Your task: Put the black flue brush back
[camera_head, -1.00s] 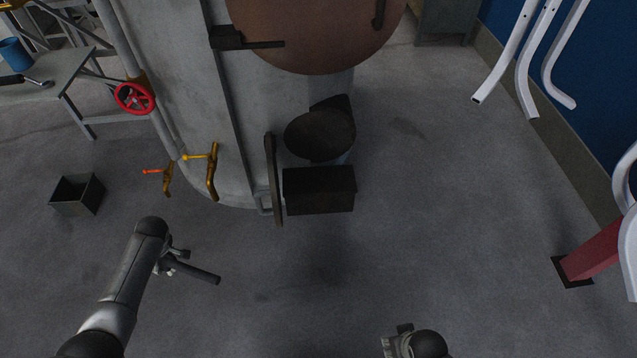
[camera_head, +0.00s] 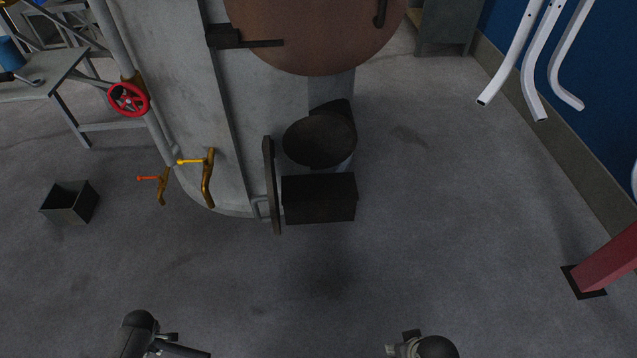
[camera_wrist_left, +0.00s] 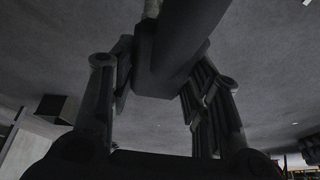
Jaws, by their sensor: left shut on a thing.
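My left gripper (camera_head: 160,342) is at the bottom left edge of the head view, over the floor. It is shut on a dark bar-like thing, which looks like the black flue brush (camera_head: 186,351). In the left wrist view, the dark thing (camera_wrist_left: 180,50) sits between the two fingers (camera_wrist_left: 160,95) and runs out of the top of the frame. Its bristle end cannot be made out. My right gripper (camera_head: 405,345) is cut off by the bottom edge, and its fingers do not show clearly.
An open dark bin (camera_head: 69,203) is on the floor at left. A red post (camera_head: 610,262) stands at right. The floor between is clear.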

